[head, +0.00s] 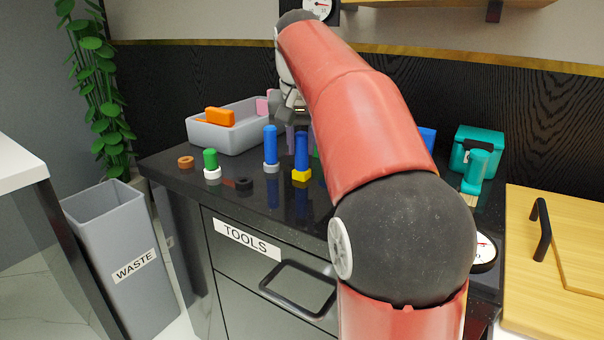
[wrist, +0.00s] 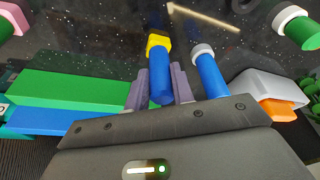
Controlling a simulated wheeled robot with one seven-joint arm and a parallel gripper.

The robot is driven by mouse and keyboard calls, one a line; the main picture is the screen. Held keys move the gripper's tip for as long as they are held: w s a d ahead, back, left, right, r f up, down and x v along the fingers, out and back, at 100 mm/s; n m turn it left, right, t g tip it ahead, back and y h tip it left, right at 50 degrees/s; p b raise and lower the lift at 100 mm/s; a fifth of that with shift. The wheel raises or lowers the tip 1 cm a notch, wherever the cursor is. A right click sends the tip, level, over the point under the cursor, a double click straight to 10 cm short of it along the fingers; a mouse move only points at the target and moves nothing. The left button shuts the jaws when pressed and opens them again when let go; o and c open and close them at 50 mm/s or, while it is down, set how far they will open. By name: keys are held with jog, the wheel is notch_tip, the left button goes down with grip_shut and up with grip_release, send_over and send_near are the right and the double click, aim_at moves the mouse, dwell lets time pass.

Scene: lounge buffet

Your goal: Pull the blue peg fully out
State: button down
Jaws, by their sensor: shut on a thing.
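A blue peg (head: 302,150) stands upright in a yellow collar (head: 301,175) on the dark counter. In the wrist view the same peg (wrist: 160,70) points toward the camera, with its far end in the yellow collar (wrist: 157,40). My gripper (wrist: 161,88) is shut on this peg, one grey-purple finger on each side. In the head view my arm hides much of the gripper. A second blue peg (head: 270,143) stands upright in a white collar (head: 271,168) just to the left. It also shows in the wrist view (wrist: 210,75), outside the fingers.
A green peg (head: 210,158) in a white collar, a brown ring (head: 186,161) and a black ring (head: 238,183) lie left. A grey bin (head: 230,138) holds an orange block (head: 219,116). Teal objects (head: 478,150) stand right.

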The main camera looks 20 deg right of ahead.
jog(key=shift+r+p, duration=0.9)
jog(key=shift+p, duration=0.1)
dwell(0.5)
notch_tip(320, 180, up, 2)
jog(key=shift+r+p, duration=0.25)
jog(key=shift+p, duration=1)
jog(key=shift+r, duration=0.95)
